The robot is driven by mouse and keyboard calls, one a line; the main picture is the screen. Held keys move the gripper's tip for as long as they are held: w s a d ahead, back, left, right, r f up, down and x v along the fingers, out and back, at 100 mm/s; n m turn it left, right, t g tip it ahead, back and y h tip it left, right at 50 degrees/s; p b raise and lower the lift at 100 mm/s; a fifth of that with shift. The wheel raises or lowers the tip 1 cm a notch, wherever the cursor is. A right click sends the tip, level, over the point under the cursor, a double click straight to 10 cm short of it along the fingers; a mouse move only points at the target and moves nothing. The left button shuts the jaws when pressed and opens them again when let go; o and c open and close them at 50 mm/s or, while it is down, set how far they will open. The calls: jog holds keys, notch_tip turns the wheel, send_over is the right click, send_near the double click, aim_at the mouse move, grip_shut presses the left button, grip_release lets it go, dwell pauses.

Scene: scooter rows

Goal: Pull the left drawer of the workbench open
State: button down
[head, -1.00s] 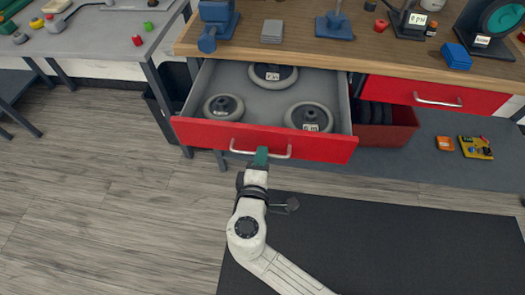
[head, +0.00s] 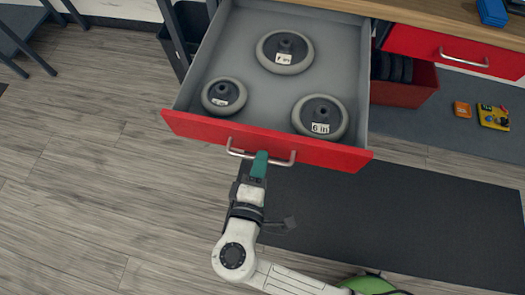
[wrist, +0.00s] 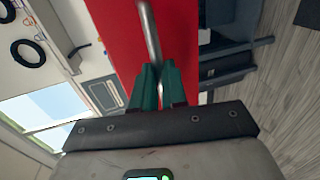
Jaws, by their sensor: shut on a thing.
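The left drawer (head: 270,137) of the workbench has a red front and a grey inside, and it stands far out from under the wooden top. Its silver bar handle (head: 282,162) runs along the red front. My gripper (head: 259,164) has green fingers and is shut on the handle near its middle. In the wrist view the gripper (wrist: 158,83) closes around the silver handle (wrist: 150,32) against the red drawer front (wrist: 190,45).
Three labelled wheels, one of them a 6 in wheel (head: 320,117), lie in the drawer. A second red drawer (head: 455,50) at right is shut. A red bin (head: 405,85) stands below it.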

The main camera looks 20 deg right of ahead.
dwell(0.3)
jog(key=c, duration=1.2)
grip_release()
jog(key=v, duration=1.1)
jog(key=shift+f, duration=0.1)
